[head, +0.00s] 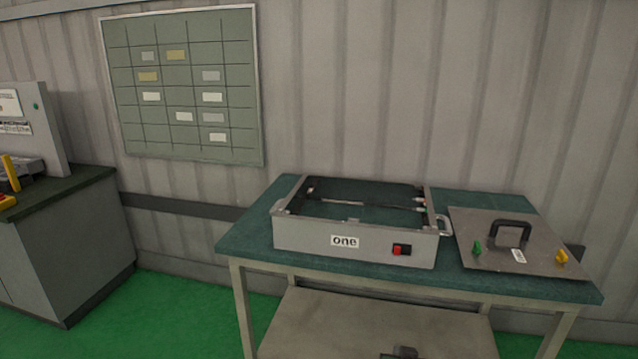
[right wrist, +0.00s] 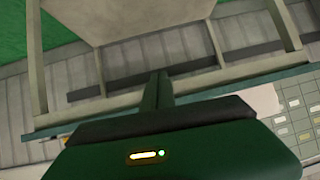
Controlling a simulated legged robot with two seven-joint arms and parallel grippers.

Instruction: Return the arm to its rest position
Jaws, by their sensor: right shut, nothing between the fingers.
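My right gripper (head: 403,352) shows only as a small dark shape at the bottom edge of the head view, in front of the table's lower shelf. In the right wrist view its dark green fingers (right wrist: 160,90) are together with nothing between them. The rest of my right arm is out of the head view. The gripper is apart from the grey box marked "one" (head: 300,238), which sits open on the green table (head: 245,237). My left gripper is not in view.
A metal lid (head: 490,258) with a black handle, a green knob and a yellow knob lies right of the box. The lower shelf (head: 340,330) is below. A grey cabinet (head: 70,240) stands left. A chart board (head: 185,130) hangs on the wall. Green floor lies between cabinet and table.

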